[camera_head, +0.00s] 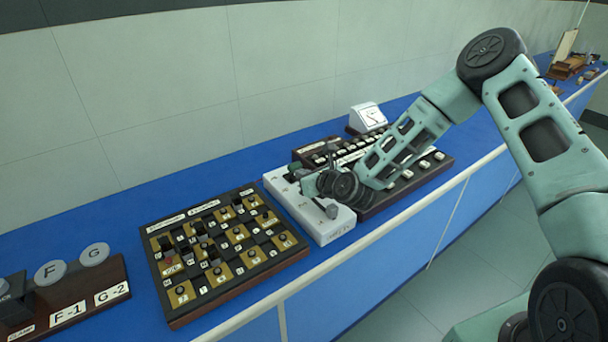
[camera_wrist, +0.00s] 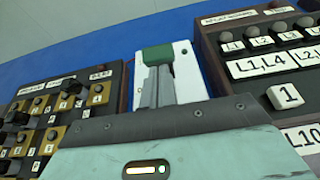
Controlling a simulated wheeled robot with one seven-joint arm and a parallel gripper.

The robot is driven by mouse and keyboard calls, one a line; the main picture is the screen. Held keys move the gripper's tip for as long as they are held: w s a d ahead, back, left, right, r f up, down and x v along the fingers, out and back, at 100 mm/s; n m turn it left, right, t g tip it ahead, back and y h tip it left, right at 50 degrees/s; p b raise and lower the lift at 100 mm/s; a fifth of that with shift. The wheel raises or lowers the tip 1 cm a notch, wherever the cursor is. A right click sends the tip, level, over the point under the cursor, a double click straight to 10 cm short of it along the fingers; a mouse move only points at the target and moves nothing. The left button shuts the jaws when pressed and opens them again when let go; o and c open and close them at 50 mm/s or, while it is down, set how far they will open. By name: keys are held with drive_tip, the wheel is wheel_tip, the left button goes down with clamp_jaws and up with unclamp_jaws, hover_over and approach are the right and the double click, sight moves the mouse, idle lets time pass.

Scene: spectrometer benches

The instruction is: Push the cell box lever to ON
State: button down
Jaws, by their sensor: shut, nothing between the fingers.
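A white box (camera_head: 336,228) stands between two dark panels on the blue bench, and I take it to be the cell box. It also shows in the wrist view (camera_wrist: 188,58). A dark green block (camera_wrist: 157,55), seemingly the lever's handle, shows at the tips of my gripper in the wrist view. Whether they touch I cannot tell. A small grey knob (camera_head: 331,211) shows on the box's near part in the head view. My gripper (camera_wrist: 157,82) is shut and empty, over the box. My wrist hides much of the box top, and I cannot read the lever's position.
A panel of brass squares and dark plugs (camera_head: 260,262) stands close on the left. A dark panel with several labelled keys (camera_head: 432,165) stands close on the right, with a small meter (camera_head: 369,117) behind. Bare blue bench (camera_head: 150,200) lies along the wall.

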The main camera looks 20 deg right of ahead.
sight(295, 164)
drive_tip(key=shift+w+a+r+g+h+p, duration=0.2)
drive_tip(key=shift+w+r+g+p, duration=0.4)
drive_tip(key=shift+p, duration=0.7)
drive_tip(key=shift+w+a+r+g+h+p, duration=0.1)
drive_tip(key=shift+w+r+g+h+p, duration=0.15)
drive_tip(key=shift+r+g+p, duration=0.8)
drive_tip(key=p, duration=0.1)
drive_tip(key=w+g+p, duration=0.1)
drive_tip(key=p, duration=0.1)
drive_tip(key=shift+w+a+g+h+p, duration=0.2)
drive_tip(key=shift+a+g+h+p, duration=0.05)
drive_tip(key=shift+a+p, duration=0.05)
drive_tip(key=shift+w+a+r+g, duration=0.1)
drive_tip(key=shift+w+g, duration=0.2)
drive_tip(key=shift+w+p, duration=0.15)
drive_tip(key=shift+p, duration=0.2)
drive_tip(key=shift+w+a+b, duration=0.2)
drive_tip(key=shift+w+b, duration=0.1)
drive_tip(key=shift+w, duration=0.4)
drive_tip(key=shift+w+a+b, duration=0.2)
drive_tip(key=shift+w+b, duration=0.05)
drive_tip(key=shift+w, duration=0.4)
drive_tip(key=shift+w, duration=0.1)
drive_tip(key=shift+r, duration=0.2)
